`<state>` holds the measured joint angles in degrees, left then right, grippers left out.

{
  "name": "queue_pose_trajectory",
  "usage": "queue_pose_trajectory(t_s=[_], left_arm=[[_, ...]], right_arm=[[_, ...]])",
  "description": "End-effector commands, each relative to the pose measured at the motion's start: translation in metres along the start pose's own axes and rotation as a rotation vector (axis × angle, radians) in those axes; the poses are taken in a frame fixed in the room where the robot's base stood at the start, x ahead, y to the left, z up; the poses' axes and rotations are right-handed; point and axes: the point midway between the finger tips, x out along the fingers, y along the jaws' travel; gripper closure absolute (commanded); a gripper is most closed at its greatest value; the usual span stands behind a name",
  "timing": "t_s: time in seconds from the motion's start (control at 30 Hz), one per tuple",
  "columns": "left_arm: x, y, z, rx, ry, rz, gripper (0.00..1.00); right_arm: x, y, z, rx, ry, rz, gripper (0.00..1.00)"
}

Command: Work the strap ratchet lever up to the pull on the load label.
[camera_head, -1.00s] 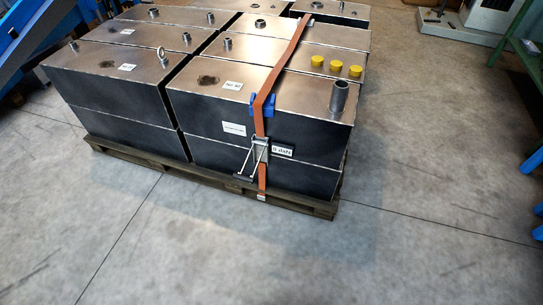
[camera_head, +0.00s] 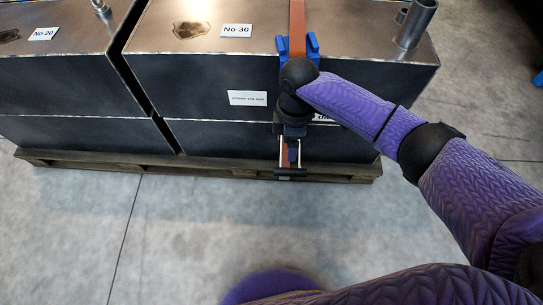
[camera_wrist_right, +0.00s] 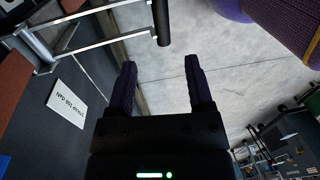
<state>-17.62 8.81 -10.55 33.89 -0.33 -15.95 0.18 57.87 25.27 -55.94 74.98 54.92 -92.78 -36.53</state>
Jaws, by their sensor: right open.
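The orange strap (camera_head: 297,20) runs over the tank top and down its front through a blue corner guard (camera_head: 313,46). The ratchet's lever hangs low in front of the pallet, its black grip bar (camera_head: 284,174) at the end of two metal side arms. My right gripper (camera_head: 292,152) is in front of the ratchet, hiding most of it. In the right wrist view the gripper (camera_wrist_right: 160,63) is open and empty, with the lever's black grip (camera_wrist_right: 161,22) just beyond the fingertips. The white load label (camera_head: 247,98), marked in daN, is left of the strap; it also shows in the wrist view (camera_wrist_right: 66,104).
The dark tanks (camera_head: 200,90) stand on a wooden pallet (camera_head: 100,164). A second label (camera_head: 324,117) is mostly hidden behind my right arm. A metal pipe stub (camera_head: 415,24) rises from the tank's right corner. The concrete floor (camera_head: 180,230) in front is clear.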

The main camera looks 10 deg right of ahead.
Motion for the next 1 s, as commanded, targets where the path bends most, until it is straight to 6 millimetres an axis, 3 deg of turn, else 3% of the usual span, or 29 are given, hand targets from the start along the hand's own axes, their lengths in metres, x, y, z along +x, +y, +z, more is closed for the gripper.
queue_pose_trajectory(t_s=[0.17,0.4,0.7,1.0], left_arm=[[0.020,0.014,0.009,-0.001,-0.032,0.024,0.41],[0.053,0.018,0.015,0.003,-0.069,0.031,0.41],[0.054,0.013,0.006,0.004,-0.053,0.022,0.41],[0.054,0.011,0.005,0.004,-0.052,0.020,0.41]], right_arm=[[0.035,0.000,0.001,0.004,-0.002,-0.006,0.34],[0.093,0.000,0.001,0.006,-0.003,-0.007,0.34],[0.095,0.000,0.000,0.007,0.001,0.002,0.34],[0.095,0.000,0.000,0.007,0.001,0.002,0.97]])
